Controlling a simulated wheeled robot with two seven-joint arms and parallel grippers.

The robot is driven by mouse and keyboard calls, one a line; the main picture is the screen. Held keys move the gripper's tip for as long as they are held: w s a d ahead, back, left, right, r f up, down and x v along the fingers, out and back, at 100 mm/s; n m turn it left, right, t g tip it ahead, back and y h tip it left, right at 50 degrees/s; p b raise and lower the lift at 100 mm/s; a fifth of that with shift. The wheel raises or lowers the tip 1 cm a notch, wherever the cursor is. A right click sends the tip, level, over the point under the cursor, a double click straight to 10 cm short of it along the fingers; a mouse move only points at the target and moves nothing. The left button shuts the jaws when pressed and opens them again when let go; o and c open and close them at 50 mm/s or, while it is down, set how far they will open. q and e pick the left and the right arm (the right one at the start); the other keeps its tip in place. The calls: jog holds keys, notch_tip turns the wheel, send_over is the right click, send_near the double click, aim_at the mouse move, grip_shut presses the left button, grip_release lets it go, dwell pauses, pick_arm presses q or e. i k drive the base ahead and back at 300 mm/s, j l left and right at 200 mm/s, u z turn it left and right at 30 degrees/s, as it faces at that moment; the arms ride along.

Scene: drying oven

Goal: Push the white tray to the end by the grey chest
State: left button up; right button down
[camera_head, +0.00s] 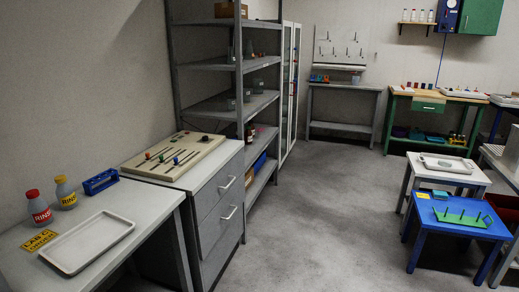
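A shallow, empty white tray (88,242) lies flat on a grey-topped table (150,194) at the lower left. Its long side runs slantwise towards the grey chest (221,200), which stands at the table's far end and has drawers with white handles. A gap of bare table top lies between the tray and that end. Another pale tray (447,164), with small things on it, lies on a low white table at the right. Neither of my grippers is in view.
Two bottles, red-capped (39,207) and yellow-capped (65,192), a blue rack (100,182) and a yellow label (39,240) sit beside the tray towards the wall. A beige board with coloured knobs (176,157) lies on the chest. The floor (320,220) is clear.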

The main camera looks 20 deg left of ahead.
aim_at(73, 251)
jog(key=i+u, duration=0.2)
jog(key=u, duration=0.15)
jog(key=i+l+u, duration=0.2)
jog(key=u, duration=0.15)
jog(key=l+u, duration=0.1)
jog(key=u, duration=0.3)
jog(key=l+u, duration=0.15)
jog(key=u, duration=0.25)
jog(key=i+l+u, duration=0.1)
jog(key=u, duration=0.25)
jog(key=l+u, duration=0.2)
jog(key=u, duration=0.2)
jog(key=k+l+u, duration=0.1)
jog(key=u, duration=0.25)
jog(key=k+u, duration=0.1)
jog(key=u, duration=0.3)
jog(key=k+l+u, duration=0.1)
jog(key=u, duration=0.25)
